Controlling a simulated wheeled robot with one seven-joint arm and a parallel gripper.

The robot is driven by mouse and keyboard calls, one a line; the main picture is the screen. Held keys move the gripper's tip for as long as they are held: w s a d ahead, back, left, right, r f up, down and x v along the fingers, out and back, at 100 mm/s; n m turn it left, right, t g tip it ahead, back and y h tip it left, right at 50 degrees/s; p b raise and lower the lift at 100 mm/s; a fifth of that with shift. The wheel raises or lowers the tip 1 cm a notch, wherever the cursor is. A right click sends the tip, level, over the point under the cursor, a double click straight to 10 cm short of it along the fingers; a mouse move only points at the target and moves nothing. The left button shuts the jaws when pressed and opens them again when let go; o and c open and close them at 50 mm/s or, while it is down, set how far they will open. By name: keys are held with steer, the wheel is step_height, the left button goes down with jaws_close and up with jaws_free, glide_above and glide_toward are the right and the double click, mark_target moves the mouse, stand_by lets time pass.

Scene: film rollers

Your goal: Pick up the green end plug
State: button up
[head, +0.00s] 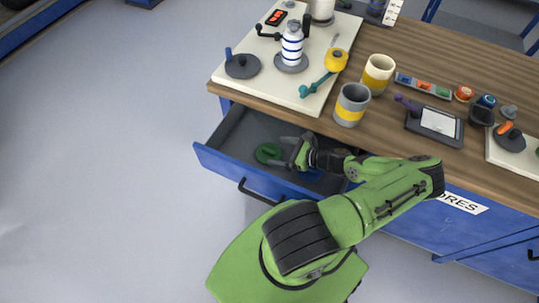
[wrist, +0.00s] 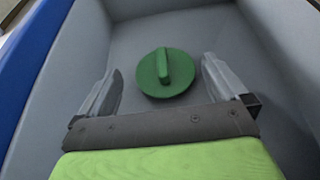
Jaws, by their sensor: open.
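The green end plug (head: 268,153) lies on the floor of the open drawer (head: 222,165), near its left end in the head view. In the wrist view the plug (wrist: 166,73) is a round green disc with a raised grip bar across it. My gripper (head: 290,149) is inside or just over the drawer, to the right of the plug in the head view. In the wrist view my gripper (wrist: 162,85) has its two fingers wide apart, one on each side of the plug. They appear apart from it, with nothing held.
The drawer walls (wrist: 283,75) stand close around my gripper. The wooden worktop (head: 380,135) above carries a grey mug (head: 352,104), a cream mug (head: 378,73) and a white board (head: 262,83) with parts.

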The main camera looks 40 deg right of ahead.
mark_target(270, 151)
steer(key=b+x, duration=0.1)
steer(key=x, duration=0.6)
steer(key=shift+d+f+b, duration=0.1)
steer(key=shift+f+b, duration=0.1)
steer(key=shift+b, duration=0.1)
steer(key=shift+s, duration=0.15)
jaws_close()
